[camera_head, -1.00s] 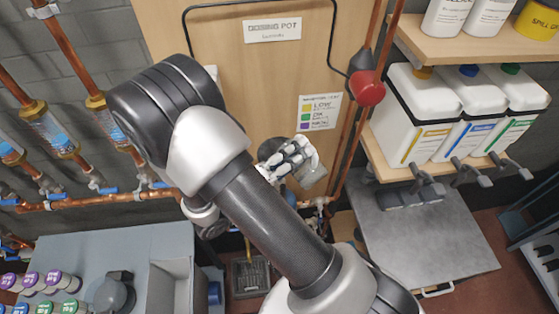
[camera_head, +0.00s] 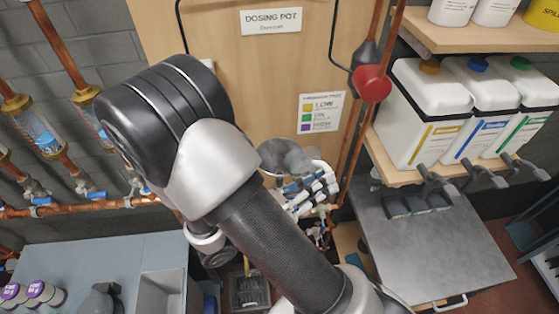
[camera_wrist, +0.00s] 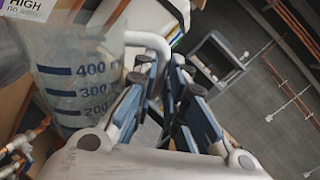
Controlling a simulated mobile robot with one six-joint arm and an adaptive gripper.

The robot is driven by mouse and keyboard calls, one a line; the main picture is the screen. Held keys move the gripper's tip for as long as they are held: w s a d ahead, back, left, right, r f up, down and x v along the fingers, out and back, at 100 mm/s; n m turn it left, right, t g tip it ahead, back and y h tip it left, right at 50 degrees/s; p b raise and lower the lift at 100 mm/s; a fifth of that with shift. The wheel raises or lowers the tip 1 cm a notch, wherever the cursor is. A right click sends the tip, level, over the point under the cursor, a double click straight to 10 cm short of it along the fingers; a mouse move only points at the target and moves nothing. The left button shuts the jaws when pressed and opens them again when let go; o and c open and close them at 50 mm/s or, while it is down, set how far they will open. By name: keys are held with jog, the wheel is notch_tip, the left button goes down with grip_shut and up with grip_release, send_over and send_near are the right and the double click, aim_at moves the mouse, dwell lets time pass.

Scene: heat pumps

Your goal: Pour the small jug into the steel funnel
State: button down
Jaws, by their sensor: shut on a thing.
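My gripper (camera_head: 314,188) is in front of the wooden panel in the head view. In the wrist view my gripper (camera_wrist: 160,75) has its blue-padded fingers closed at the pale handle of a clear measuring jug (camera_wrist: 82,85). The jug fills the left of that view and shows blue marks for 400, 300 and 200. I cannot tell its contents or its tilt. A grey rounded metal piece (camera_head: 285,156), which looks like the steel funnel, shows just behind and above my gripper in the head view. Its mouth and the gap to the jug are not clear.
A red knob (camera_head: 372,83) and copper pipes stand just right of my gripper. White jerrycans (camera_head: 430,110) with taps sit on a shelf to the right, above a grey bench (camera_head: 440,245). A dosing pot sign (camera_head: 270,20) hangs on the panel. More pipework lines the left wall.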

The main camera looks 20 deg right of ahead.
jog(key=shift+s+d+f+m+y+b, duration=0.65)
jog(key=shift+s+f+m+b, duration=2.4)
jog(key=shift+f, duration=2.15)
jog(key=shift+m+g, duration=0.3)
jog(key=shift+m, duration=0.25)
jog(key=r+p, duration=0.2)
jog(key=r, duration=0.1)
jog(key=r+p, duration=0.1)
jog(key=p, duration=0.1)
jog(key=shift+w+r, duration=0.4)
